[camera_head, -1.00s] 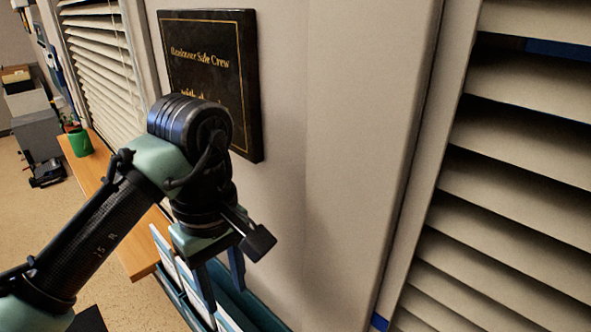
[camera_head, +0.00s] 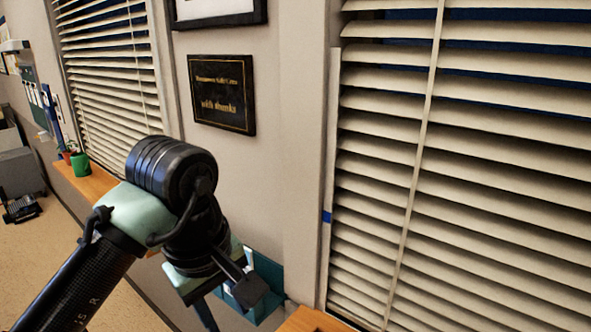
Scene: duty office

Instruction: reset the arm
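My arm reaches up from the lower left in the head view and bends at a black wrist joint. My gripper (camera_head: 225,312) points downward at the end of the arm, below the wrist.
A wall with a black plaque (camera_head: 222,95) stands behind my arm. Blinds (camera_head: 470,170) cover the right side. A teal rack (camera_head: 268,275) is behind the gripper. A wooden ledge (camera_head: 95,183) carries a green pot (camera_head: 81,164). Open floor (camera_head: 30,260) lies at left.

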